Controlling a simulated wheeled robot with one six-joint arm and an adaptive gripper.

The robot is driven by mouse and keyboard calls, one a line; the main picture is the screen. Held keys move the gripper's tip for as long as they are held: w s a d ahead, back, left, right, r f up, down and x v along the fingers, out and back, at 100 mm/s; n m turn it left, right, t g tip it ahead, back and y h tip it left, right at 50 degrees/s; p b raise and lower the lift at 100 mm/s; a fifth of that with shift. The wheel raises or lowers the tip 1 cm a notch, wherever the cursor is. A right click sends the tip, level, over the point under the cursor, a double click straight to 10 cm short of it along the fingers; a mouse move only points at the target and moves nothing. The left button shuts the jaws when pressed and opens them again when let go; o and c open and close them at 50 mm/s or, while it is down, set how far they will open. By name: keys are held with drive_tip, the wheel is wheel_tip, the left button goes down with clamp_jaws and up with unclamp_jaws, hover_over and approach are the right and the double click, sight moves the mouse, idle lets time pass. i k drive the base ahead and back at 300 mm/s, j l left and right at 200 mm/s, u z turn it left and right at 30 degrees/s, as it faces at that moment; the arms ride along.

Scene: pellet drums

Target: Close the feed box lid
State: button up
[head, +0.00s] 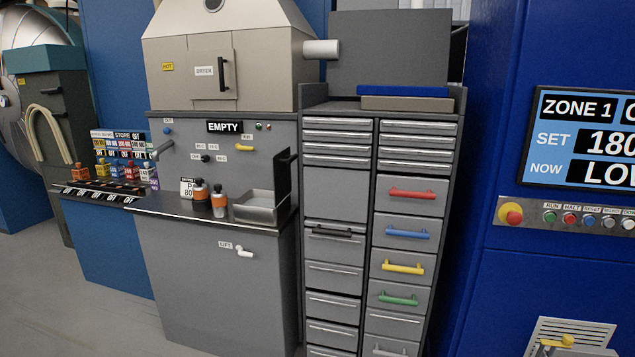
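A small open grey box (254,213), which looks like the feed box, sits at the right end of the grey cabinet's counter. Its inside is visible from above and looks empty. A dark upright panel (283,182) stands along the box's right side and looks like its lid, raised open. A small dark piece, perhaps a handle, sticks out near the panel's top. My gripper is not in view, and nothing touches the box or the panel.
Two orange-and-dark bottles (201,193) and a small sign (187,188) stand left of the box. A drawer cabinet (335,230) with coloured handles stands right of it. A dryer (228,72) sits above. Grey floor (70,300) is free at lower left.

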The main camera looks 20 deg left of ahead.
sight(280, 161)
drive_tip(key=i+l+u, duration=0.1)
drive_tip(key=i+u, duration=0.2)
drive_tip(key=i, duration=0.15)
drive_tip(key=i+l+u, duration=0.2)
drive_tip(key=i+u, duration=0.15)
drive_tip(key=i+l+u, duration=0.3)
drive_tip(key=i, duration=0.2)
